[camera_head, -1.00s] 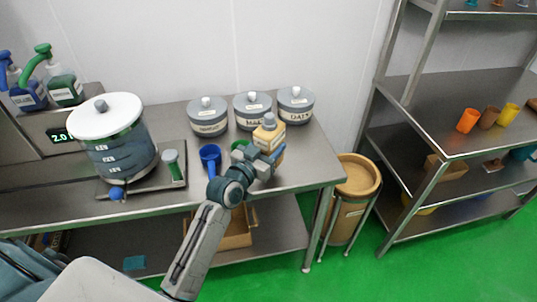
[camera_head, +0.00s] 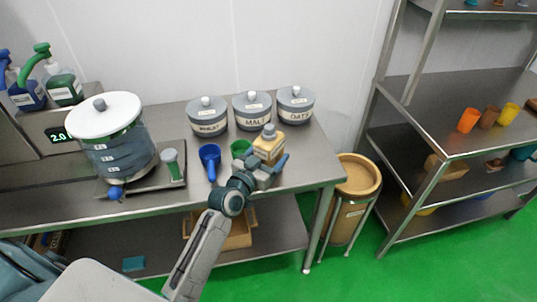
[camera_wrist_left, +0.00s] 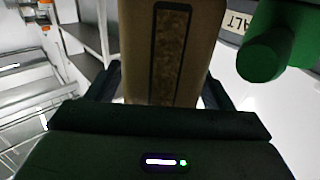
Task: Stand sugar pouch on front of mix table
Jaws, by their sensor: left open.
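The sugar pouch (camera_head: 268,150), tan with a grey cap, is upright at the front right of the steel mix table (camera_head: 305,171). It appears to stand on the tabletop; its base is hidden behind my gripper. My left gripper (camera_head: 264,168) is open around the lower part of the pouch, with a finger at either side. In the left wrist view the pouch (camera_wrist_left: 172,50) fills the middle between the fingers, showing a dark window strip. I cannot tell whether a finger touches it. My right gripper is not in view.
Grey lidded pots, including the malt pot (camera_head: 253,113), stand behind. A white-lidded vessel (camera_head: 105,118) is at left. A tan bin (camera_head: 356,175) stands beyond the table's right end.

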